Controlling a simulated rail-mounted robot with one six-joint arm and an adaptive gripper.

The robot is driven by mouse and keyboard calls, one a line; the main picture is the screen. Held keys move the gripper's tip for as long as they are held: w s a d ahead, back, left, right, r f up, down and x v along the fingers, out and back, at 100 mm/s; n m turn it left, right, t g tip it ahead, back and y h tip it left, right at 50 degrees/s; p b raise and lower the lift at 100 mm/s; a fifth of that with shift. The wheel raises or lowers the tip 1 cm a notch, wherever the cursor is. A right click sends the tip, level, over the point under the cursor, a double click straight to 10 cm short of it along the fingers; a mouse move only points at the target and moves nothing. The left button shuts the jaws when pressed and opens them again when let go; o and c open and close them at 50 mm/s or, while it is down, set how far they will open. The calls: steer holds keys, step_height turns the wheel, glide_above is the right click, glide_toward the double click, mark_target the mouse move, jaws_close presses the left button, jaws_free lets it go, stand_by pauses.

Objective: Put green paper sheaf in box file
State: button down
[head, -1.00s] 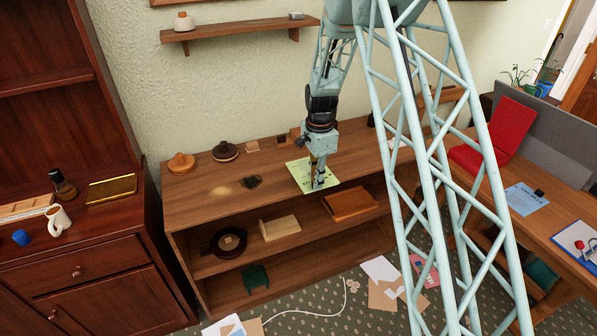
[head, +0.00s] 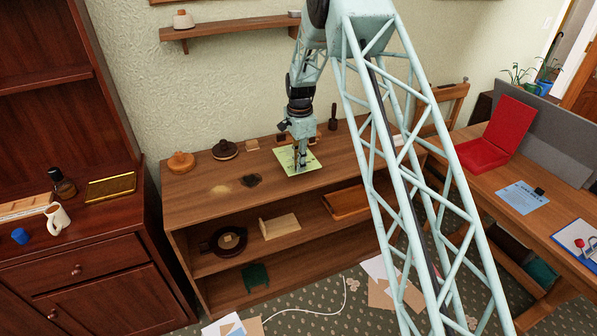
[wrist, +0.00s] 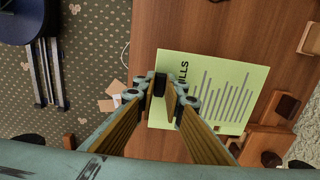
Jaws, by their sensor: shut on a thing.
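The green paper sheaf (head: 287,159) is a pale green sheet with dark lines. It shows over the top of the brown shelf unit; I cannot tell how far above the wood it is. In the wrist view the sheaf (wrist: 225,85) shows printed lettering ending in "ILLS". My gripper (head: 300,164) points down and is shut on the sheaf's edge; its fingers (wrist: 166,88) show in the wrist view and cover part of that edge. A red box file (head: 482,153) stands open with its lid up on the desk at right, well away from my gripper.
The shelf unit (head: 195,200) holds a dark round lidded thing (head: 224,150), an orange one (head: 181,162) and small wooden blocks at the back. The desk also bears a blue sheet (head: 523,197) and a clipboard (head: 575,242). A grey panel (head: 545,125) stands behind the box file.

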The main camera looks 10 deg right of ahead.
stand_by(0.3)
steer(key=shift+w+a, duration=0.1)
steer(key=shift+w, duration=0.15)
steer(key=shift+f, duration=1.8)
steer(key=shift+f+b, duration=0.1)
steer(key=shift+b, duration=0.2)
steer(key=c, duration=2.7)
jaws_free()
steer(key=shift+r+p, duration=0.55)
steer(key=shift+r, duration=5.55)
